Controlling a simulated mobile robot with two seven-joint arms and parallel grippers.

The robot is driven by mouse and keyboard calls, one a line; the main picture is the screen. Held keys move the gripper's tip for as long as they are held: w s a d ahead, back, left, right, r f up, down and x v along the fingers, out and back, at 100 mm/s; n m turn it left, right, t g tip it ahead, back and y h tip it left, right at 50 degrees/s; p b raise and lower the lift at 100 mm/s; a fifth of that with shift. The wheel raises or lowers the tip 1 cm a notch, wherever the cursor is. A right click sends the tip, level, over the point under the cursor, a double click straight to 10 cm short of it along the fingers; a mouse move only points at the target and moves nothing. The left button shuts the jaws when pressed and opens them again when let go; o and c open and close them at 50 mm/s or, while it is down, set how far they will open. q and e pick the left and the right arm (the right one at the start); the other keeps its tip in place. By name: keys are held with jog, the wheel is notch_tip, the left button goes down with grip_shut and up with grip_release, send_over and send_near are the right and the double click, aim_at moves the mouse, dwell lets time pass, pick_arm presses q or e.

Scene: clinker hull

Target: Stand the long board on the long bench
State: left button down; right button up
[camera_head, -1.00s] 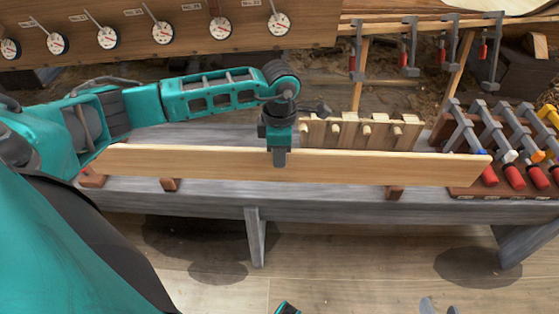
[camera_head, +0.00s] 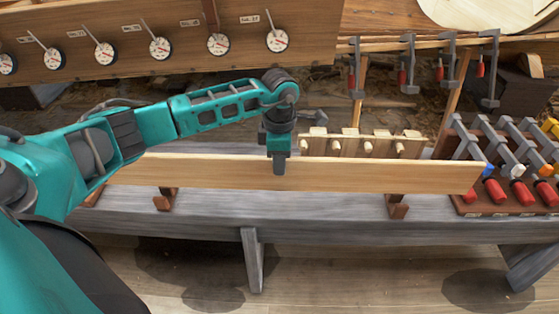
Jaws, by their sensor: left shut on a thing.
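The long board (camera_head: 380,175) is a pale plank standing on its long edge, running left to right above the grey long bench (camera_head: 320,228). My left gripper (camera_head: 278,168) is shut on the board's top edge, near the middle of its length, coming down from above. Brown wooden chocks (camera_head: 397,206) and (camera_head: 165,200) on the bench show below the board's lower edge. The board appears held up clear of the bench top; whether it touches the chocks is hard to tell. My right gripper is out of view.
A rack with wooden pegs (camera_head: 365,146) stands behind the board. Clamps with red handles (camera_head: 495,190) fill the bench's right end, close to the board's right end. More clamps hang on a rail (camera_head: 410,62) behind. A plank with dials (camera_head: 160,47) is at upper left.

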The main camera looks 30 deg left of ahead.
aim_at(280, 181)
pick_arm(q)
jog(key=shift+w+f+b, duration=0.2)
jog(key=shift+f+b, duration=1.65)
jog(key=shift+f, duration=0.75)
jog(key=shift+a+f, duration=0.1)
jog(key=shift+f, duration=0.85)
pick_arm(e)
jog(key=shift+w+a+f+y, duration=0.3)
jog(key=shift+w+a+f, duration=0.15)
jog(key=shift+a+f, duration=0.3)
pick_arm(q)
jog(key=shift+f, duration=0.15)
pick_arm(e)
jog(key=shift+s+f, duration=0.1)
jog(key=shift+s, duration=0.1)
